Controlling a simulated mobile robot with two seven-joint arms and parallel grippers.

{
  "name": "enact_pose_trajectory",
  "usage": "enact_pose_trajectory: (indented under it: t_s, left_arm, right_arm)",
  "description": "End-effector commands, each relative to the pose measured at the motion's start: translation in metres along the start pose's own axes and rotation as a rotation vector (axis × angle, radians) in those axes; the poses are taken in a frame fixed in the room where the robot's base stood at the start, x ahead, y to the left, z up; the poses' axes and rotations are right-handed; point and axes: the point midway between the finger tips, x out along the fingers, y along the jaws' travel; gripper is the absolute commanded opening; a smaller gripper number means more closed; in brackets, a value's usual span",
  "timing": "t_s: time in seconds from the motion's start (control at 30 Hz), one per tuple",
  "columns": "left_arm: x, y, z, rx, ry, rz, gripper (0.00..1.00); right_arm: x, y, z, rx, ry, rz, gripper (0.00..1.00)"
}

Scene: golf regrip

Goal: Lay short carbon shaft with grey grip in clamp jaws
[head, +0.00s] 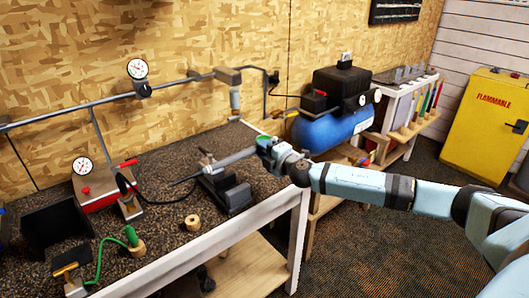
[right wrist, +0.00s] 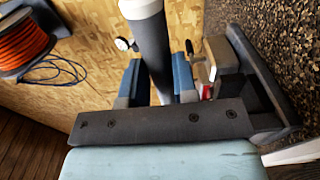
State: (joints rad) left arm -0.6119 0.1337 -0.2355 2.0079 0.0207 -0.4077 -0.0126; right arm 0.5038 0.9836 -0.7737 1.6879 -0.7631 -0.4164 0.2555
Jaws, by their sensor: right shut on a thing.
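My right gripper (head: 268,147) is shut on the grey grip (head: 235,158) of the short carbon shaft. The thin dark shaft (head: 186,180) points left and slightly down over the bench. My left gripper is not in view.
The speckled bench (head: 165,222) holds a red gauge box (head: 97,188), a black bin (head: 55,222) and a wooden ring (head: 192,222). A blue compressor (head: 335,128) stands behind right. A pipe (head: 110,97) runs along the wall. An orange hose reel (right wrist: 22,42) shows in the right wrist view.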

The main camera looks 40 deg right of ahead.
Motion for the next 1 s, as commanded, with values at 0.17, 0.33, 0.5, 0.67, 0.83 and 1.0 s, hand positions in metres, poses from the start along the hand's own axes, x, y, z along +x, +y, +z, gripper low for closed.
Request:
enact_pose_trajectory:
  t_s: [0.17,0.33,0.5,0.67,0.83,1.0]
  left_arm:
    - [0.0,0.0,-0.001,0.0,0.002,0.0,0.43]
    - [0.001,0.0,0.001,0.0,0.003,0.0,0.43]
    - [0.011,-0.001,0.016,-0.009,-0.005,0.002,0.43]
    - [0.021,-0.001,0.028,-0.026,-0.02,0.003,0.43]
    - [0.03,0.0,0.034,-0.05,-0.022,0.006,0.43]
    - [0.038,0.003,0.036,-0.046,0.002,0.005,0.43]
  right_arm:
    - [0.0,0.0,0.002,0.001,-0.006,0.003,0.0]
    - [0.0,-0.001,0.002,0.001,-0.004,0.003,0.0]
    - [-0.005,-0.007,0.012,0.009,0.017,0.008,0.0]
    - [-0.004,-0.029,0.01,0.012,0.019,0.006,0.0]
    - [-0.004,-0.052,0.01,0.012,0.019,0.007,0.0]
    - [-0.004,-0.076,0.009,0.013,0.02,0.006,0.0]
